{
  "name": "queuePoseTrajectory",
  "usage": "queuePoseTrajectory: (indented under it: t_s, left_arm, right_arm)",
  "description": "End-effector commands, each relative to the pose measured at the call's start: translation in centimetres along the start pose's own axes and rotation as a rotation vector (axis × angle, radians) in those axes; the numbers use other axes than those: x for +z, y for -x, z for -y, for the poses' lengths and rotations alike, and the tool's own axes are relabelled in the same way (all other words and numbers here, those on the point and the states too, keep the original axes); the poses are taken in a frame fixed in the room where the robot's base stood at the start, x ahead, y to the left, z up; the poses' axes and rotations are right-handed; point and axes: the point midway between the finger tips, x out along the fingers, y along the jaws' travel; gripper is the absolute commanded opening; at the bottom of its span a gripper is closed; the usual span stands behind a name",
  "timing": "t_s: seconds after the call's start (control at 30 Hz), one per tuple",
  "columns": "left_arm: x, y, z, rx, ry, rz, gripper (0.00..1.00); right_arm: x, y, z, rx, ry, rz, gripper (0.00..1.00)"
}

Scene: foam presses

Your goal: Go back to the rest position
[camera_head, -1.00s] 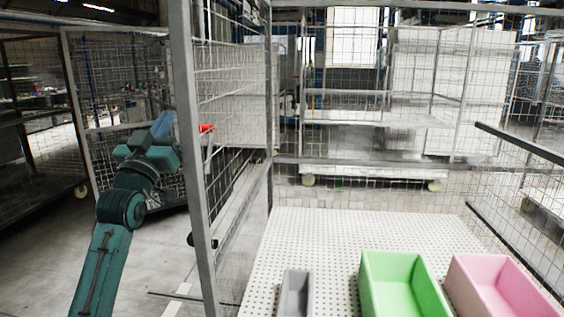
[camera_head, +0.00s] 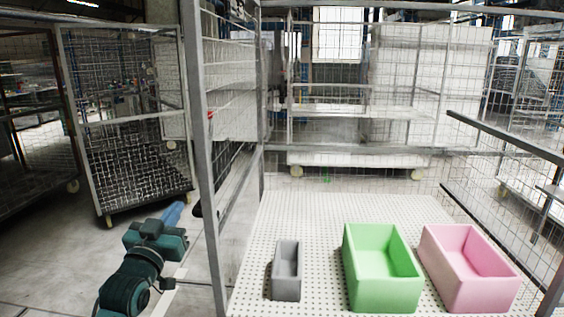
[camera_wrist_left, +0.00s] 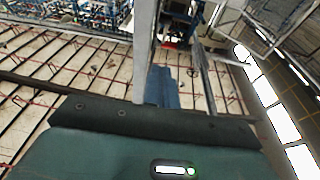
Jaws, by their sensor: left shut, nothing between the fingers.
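My left gripper (camera_head: 174,213) is at the lower left of the head view, outside the metal cage frame and left of its front post. Its blue fingers are together with nothing between them, pointing up and right in the picture. In the left wrist view the blue fingers (camera_wrist_left: 161,86) show as one closed piece in front of a grey post. My right gripper is not in view.
The cage post (camera_head: 203,150) stands close to the right of my left gripper. Inside the cage, a white perforated table (camera_head: 320,212) holds a grey bin (camera_head: 286,272), a green bin (camera_head: 382,290) and a pink bin (camera_head: 483,296). A mesh cart (camera_head: 125,130) stands behind on the left.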

Motion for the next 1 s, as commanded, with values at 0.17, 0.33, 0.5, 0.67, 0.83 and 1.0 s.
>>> queuePoseTrajectory:
  t_s: [0.17,0.33,0.5,0.67,0.83,1.0]
  left_arm:
    - [10.9,8.2,-3.6,0.043,0.001,0.240,0.00]
    - [18.8,18.1,-7.1,0.088,0.009,0.466,0.00]
    - [23.5,28.4,-10.3,0.132,0.026,0.675,0.00]
    - [25.1,35.1,-12.2,0.159,0.040,0.802,0.00]
    - [25.5,37.7,-13.0,0.170,0.046,0.852,0.00]
    - [25.5,37.7,-13.0,0.171,0.046,0.854,0.00]
  right_arm:
    - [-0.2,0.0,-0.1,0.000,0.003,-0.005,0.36]
    - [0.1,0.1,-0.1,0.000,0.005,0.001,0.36]
    - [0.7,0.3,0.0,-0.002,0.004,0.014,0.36]
    - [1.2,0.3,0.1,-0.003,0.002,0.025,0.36]
    - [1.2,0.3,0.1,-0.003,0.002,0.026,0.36]
    - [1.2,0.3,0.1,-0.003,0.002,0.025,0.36]
